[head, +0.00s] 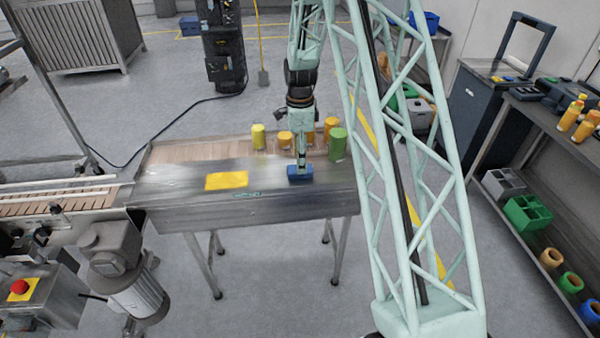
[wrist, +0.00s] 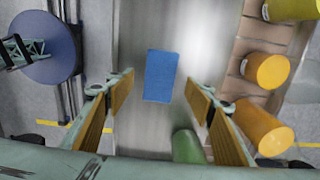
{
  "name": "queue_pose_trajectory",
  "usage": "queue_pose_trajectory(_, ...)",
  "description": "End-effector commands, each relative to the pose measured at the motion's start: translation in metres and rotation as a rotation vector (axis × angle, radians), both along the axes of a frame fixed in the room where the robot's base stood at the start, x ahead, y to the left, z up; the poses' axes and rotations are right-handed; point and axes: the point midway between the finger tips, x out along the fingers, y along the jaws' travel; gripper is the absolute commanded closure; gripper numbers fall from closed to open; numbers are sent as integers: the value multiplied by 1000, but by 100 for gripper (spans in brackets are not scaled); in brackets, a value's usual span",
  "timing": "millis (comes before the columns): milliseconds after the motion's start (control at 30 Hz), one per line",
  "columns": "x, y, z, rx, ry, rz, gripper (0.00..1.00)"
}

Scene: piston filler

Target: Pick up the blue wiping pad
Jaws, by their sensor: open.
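The blue wiping pad (head: 300,174) lies flat on the steel table, near its right end. In the wrist view the pad (wrist: 161,66) is a plain blue rectangle, seen between and beyond my two fingertips. My gripper (head: 301,158) points down right above the pad in the head view. In the wrist view its fingers (wrist: 160,88), with yellow-orange inner faces, stand wide apart with nothing between them. I cannot tell how large the gap between fingertips and pad is.
A green cylinder (head: 338,144) stands close right of the pad; it also shows near my right finger (wrist: 187,147). Yellow and orange cylinders (head: 258,136) line the table's back. A yellow sheet (head: 227,181) lies left of the pad, with bare steel between.

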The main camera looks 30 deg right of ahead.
Motion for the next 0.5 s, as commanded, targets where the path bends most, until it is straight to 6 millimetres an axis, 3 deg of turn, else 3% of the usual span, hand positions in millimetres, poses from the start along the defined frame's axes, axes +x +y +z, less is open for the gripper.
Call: queue_pose_trajectory(500, 0, 0, -44, 0, 1, 0, 51)
